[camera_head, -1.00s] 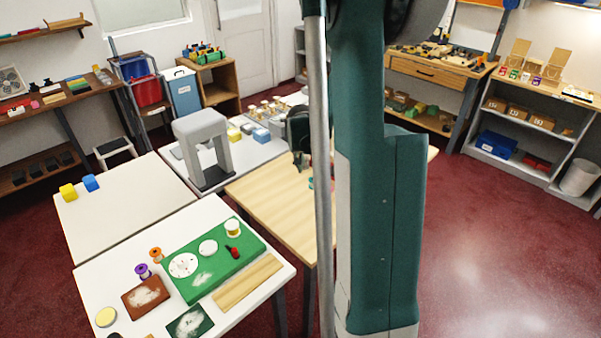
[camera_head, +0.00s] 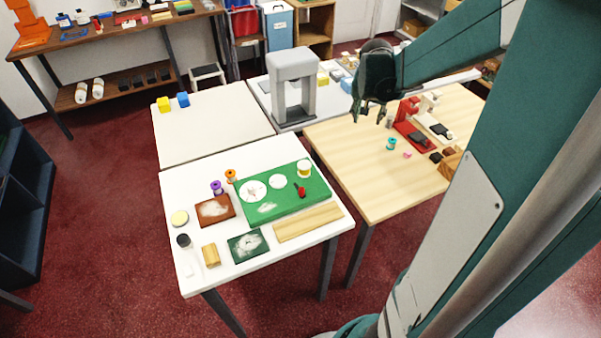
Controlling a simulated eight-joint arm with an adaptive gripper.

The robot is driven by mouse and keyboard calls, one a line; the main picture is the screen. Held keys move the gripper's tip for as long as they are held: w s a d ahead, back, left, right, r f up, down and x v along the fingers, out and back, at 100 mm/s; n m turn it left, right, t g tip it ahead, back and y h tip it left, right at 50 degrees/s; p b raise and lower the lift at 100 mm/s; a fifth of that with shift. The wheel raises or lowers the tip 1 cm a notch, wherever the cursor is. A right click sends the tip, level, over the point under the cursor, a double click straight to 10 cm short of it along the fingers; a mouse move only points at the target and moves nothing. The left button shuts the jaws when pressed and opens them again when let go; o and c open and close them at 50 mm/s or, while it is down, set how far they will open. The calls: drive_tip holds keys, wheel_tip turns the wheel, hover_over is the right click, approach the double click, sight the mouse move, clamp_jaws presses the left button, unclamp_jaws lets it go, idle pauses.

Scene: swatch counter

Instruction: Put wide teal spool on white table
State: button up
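My gripper (camera_head: 369,117) hangs above the back left part of that table, fingers pointing down. Its fingers look apart with nothing between them, so it is open and apart from the spool. White tables lie to the left: one at the front (camera_head: 290,254) with a green mat, and one behind it (camera_head: 215,122) that is mostly bare.
A yellow spool (camera_head: 163,104) and a blue spool (camera_head: 183,99) stand at the rear white table's back left. A grey arch-shaped machine (camera_head: 294,85) stands behind the wooden table. A red device (camera_head: 412,127) is right of the teal spool. Purple and orange spools stand beside the green mat (camera_head: 285,204).

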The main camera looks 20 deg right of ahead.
drive_tip(key=s+a+r+n+t+y, duration=0.15)
drive_tip(key=s+a+r, duration=0.25)
drive_tip(key=a, duration=0.6)
drive_tip(key=s+a+r+n+t, duration=0.1)
drive_tip(key=s+a+r+n, duration=0.3)
drive_tip(key=a, duration=0.6)
drive_tip(key=s+a+n+t+y, duration=0.1)
drive_tip(key=s+a+n, duration=0.3)
drive_tip(key=s+a, duration=0.9)
drive_tip(key=shift+s+a+r+y, duration=0.15)
drive_tip(key=shift+a+r+y, duration=0.35)
drive_tip(key=shift+a, duration=0.8)
drive_tip(key=shift+o, duration=0.5)
drive_tip(key=shift+f, duration=0.1)
